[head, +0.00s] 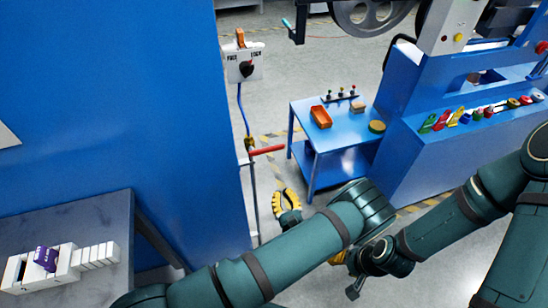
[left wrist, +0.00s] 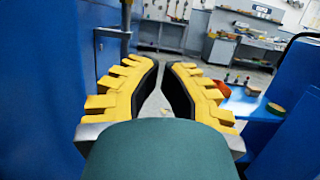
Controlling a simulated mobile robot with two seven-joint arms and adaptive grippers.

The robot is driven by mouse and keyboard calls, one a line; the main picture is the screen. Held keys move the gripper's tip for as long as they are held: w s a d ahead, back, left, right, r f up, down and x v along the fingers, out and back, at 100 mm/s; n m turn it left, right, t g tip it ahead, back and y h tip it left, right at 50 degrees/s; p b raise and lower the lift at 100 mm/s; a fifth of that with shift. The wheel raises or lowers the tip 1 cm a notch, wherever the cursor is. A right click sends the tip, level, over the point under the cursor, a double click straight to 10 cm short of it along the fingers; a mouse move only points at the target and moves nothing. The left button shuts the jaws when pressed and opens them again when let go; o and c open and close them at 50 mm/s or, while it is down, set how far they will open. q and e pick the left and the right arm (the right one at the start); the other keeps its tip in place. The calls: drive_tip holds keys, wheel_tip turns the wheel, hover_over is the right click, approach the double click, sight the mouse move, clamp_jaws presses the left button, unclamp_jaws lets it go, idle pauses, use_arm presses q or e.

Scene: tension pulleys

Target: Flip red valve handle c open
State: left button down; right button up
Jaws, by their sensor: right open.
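The red valve handle (head: 266,150) sticks out sideways to the right from a thin vertical pipe (head: 254,190) beside the blue wall. No letter on it is readable. My left gripper (head: 287,203) has yellow fingers and is below and slightly right of the handle, apart from it. In the left wrist view its fingers (left wrist: 164,72) stand a little apart with nothing between them. I cannot make out the red handle there. My right gripper (head: 352,274) is low in the head view, mostly hidden behind my left arm; its jaws are open.
A blue wall (head: 110,90) stands left of the pipe. A blue table (head: 335,132) with an orange tray (head: 321,117) stands to the right. A blue bench (head: 445,160) is further right. A switch box (head: 244,62) is above the handle. Floor shows between the pipe and table.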

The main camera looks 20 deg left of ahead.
sight(267, 150)
use_arm(q)
drive_tip(key=w+a+r, duration=0.5)
drive_tip(key=w+r, duration=0.1)
drive_tip(key=w, duration=0.2)
drive_tip(key=shift+a+r, duration=0.2)
drive_tip(key=shift+a, duration=0.05)
